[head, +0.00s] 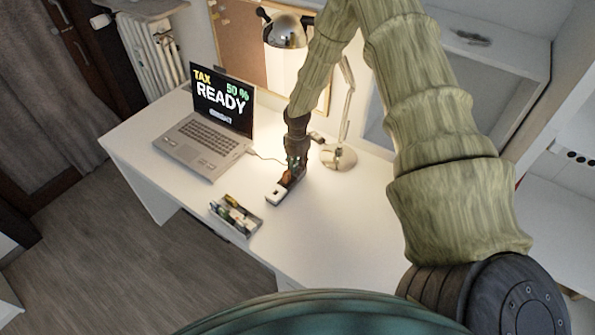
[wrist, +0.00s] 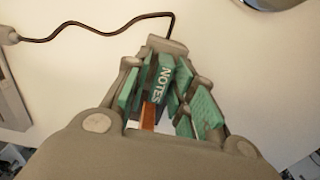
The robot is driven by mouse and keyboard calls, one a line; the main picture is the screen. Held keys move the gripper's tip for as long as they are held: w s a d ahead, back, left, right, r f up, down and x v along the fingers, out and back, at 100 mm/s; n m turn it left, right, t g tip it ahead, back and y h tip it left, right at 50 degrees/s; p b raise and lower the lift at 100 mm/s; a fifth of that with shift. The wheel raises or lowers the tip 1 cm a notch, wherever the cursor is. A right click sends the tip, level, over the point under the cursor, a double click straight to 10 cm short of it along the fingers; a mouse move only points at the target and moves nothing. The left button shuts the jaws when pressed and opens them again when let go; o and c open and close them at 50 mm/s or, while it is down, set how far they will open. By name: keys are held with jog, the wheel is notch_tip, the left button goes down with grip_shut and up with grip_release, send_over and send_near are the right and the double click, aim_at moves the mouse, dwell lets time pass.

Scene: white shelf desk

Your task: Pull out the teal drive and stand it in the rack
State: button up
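The teal drive (wrist: 161,78), labelled NOTES, stands between the fingers of my gripper (wrist: 166,88) in the wrist view. The fingers are drawn in close on both sides of it, but I cannot tell whether both pads press on it. Its lower end is hidden. In the head view my gripper (head: 291,178) is low over a small pale hub (head: 277,193) on the desk. An orange-brown piece (wrist: 148,116) shows beside the teal drive. The rack (head: 236,216), a grey tray holding several small items, lies near the desk's front edge.
A laptop (head: 207,130) stands open at the left, its screen showing TAX READY 50 %. A dark cable (wrist: 100,31) runs from the hub towards it. A desk lamp (head: 339,157) stands behind my gripper. The desk right of the hub is clear.

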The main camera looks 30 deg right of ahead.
grip_shut()
jog(key=shift+r, duration=0.1)
notch_tip(320, 180, up, 9)
jog(key=b, duration=0.3)
jog(key=shift+r+p, duration=0.35)
jog(key=shift+r, duration=0.7)
